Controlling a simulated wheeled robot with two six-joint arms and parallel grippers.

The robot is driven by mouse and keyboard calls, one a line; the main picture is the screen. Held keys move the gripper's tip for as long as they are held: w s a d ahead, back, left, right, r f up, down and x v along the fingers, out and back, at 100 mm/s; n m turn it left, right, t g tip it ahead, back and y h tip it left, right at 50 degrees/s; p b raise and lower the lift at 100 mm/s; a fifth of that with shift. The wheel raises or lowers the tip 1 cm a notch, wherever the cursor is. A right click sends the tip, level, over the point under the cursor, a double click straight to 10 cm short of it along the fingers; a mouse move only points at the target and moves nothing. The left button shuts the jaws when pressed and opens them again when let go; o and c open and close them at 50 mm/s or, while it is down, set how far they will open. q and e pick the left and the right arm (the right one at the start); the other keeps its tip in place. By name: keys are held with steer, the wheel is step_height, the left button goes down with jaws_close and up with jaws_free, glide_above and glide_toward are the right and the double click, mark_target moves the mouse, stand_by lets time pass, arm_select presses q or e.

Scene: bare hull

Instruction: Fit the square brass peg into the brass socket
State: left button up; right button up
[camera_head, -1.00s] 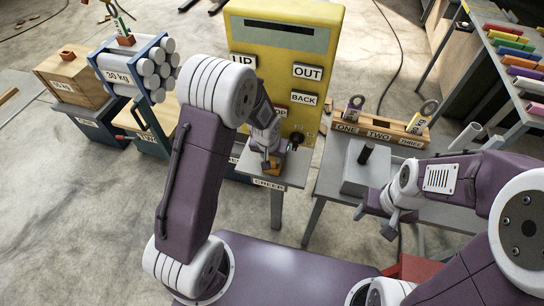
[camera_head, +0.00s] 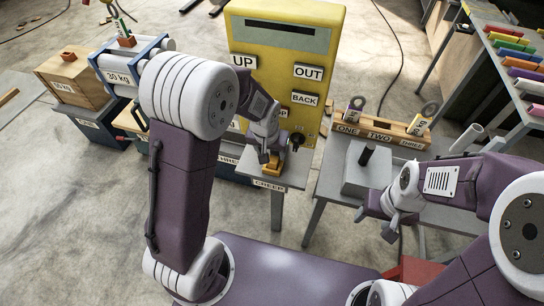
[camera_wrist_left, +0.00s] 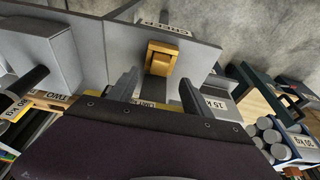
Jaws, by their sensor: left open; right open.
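A brass piece (camera_head: 272,168) stands on the small grey stand labelled CREEP (camera_head: 262,181), in front of the yellow cabinet. I cannot tell peg and socket apart there, nor whether one sits in the other. My left gripper (camera_head: 272,154) is open just above and behind the brass piece; in the wrist view its two fingers (camera_wrist_left: 158,91) are apart with nothing between their tips. My right gripper (camera_head: 378,222) is open and empty by the right-hand table.
The yellow cabinet (camera_head: 280,60) with UP, OUT and BACK labels stands close behind the stand. A grey block with a black post (camera_head: 367,170) and a wooden rack (camera_head: 380,130) with ringed tags are on the right-hand table. Weights (camera_head: 120,70) stand at left.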

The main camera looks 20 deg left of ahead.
arm_select(q)
steer(key=shift+v, duration=1.2)
steer(key=s+a+f+g, duration=0.1)
steer(key=s+a, duration=0.3)
steer(key=s, duration=1)
steer(key=shift+s+n+g, duration=0.3)
steer(key=shift+g, duration=0.2)
steer(key=shift+s+a, duration=0.15)
steer(key=shift+a, duration=0.05)
